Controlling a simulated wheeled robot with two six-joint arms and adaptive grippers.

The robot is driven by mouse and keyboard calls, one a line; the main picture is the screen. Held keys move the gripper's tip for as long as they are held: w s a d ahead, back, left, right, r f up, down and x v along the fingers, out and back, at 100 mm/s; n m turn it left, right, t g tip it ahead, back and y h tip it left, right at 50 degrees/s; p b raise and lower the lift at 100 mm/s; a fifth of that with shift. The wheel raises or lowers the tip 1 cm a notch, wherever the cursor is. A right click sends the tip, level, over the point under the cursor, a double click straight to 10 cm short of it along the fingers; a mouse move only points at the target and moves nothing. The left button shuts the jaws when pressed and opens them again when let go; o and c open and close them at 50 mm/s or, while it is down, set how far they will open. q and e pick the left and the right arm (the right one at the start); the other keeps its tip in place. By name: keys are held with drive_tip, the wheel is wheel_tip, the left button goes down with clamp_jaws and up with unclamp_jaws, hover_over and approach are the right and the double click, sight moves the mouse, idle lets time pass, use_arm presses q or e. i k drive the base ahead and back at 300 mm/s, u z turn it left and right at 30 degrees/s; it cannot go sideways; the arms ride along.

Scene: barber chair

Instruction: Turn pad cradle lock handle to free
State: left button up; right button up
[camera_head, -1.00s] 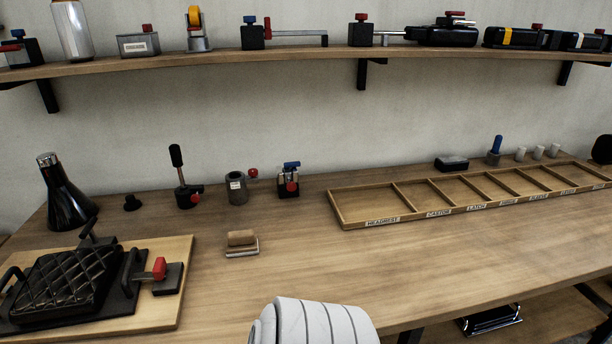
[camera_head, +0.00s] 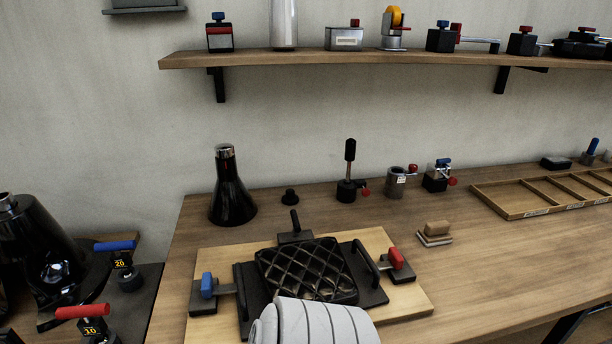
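A black quilted pad (camera_head: 306,268) lies in a dark cradle (camera_head: 372,296) on a light wooden board (camera_head: 408,298). A block with a red handle (camera_head: 396,258) stands at the cradle's right side. A block with a blue handle (camera_head: 207,284) stands at its left side. A short black lever (camera_head: 295,222) rises from a block behind the pad. No label shows which of these is the lock handle. Neither of my grippers is in view. A white ribbed part of my own body hides the cradle's front edge.
A black flask-shaped bottle (camera_head: 231,190) and several small fixtures stand behind the board. A small wooden block (camera_head: 436,232) and a divided tray (camera_head: 516,208) are to the right. Dark equipment with red and blue handles (camera_head: 82,311) stands at lower left. A shelf (camera_head: 350,58) runs above.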

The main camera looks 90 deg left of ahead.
sight(296, 228)
drive_tip(key=k, duration=0.85)
drive_tip(key=u, duration=0.25)
